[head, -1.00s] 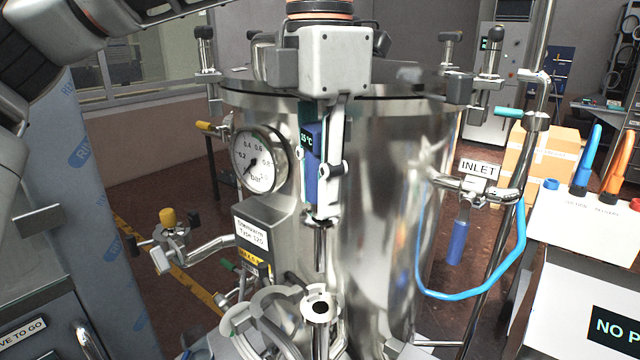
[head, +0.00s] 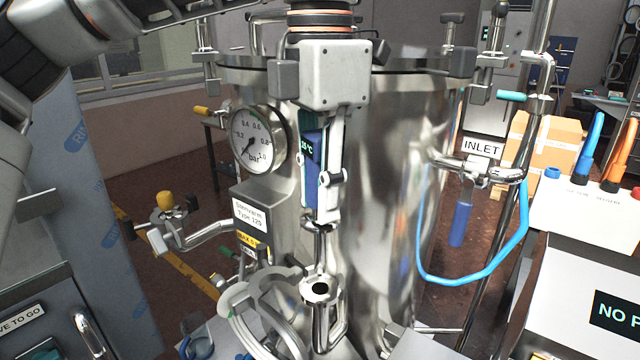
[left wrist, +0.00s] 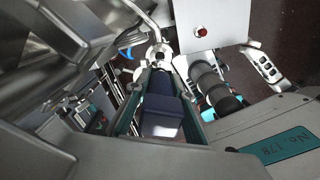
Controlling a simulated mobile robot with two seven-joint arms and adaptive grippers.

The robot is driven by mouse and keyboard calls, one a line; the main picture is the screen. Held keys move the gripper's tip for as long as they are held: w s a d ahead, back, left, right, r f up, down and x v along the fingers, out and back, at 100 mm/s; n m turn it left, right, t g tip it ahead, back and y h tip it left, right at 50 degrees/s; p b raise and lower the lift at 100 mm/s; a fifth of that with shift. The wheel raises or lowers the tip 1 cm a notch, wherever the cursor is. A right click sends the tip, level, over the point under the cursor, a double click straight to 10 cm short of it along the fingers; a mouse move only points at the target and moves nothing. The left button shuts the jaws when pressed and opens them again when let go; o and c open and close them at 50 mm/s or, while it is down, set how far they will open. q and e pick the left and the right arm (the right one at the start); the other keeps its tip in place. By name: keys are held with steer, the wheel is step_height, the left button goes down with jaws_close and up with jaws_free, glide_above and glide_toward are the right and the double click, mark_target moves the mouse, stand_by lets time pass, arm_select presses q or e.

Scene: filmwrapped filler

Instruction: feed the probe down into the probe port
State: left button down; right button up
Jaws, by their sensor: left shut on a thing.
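The probe (head: 313,155) has a blue body with a small temperature display and a thin metal stem pointing down. My left gripper (head: 321,190) is shut on its body and holds it nearly upright in front of the steel vessel. The probe port (head: 320,289) is a metal collar with a dark round hole, below the stem. The stem's lower end looks just above the hole; a small gap seems to show. In the left wrist view the dark blue probe body (left wrist: 160,105) lies between the fingers, with the port (left wrist: 160,58) beyond it. My right gripper is not in view.
The steel vessel (head: 385,200) stands close behind the gripper. A pressure gauge (head: 257,140) and a labelled box (head: 252,218) are at its left. Curved metal pipes (head: 262,300) crowd the port. A blue hose (head: 450,282) hangs at the right.

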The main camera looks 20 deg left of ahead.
arm_select(q)
steer(key=shift+f, duration=0.15)
steer(key=shift+p, duration=0.3)
stand_by(0.3)
stand_by(0.4)
steer(key=shift+p, duration=0.3)
steer(key=shift+f, duration=0.2)
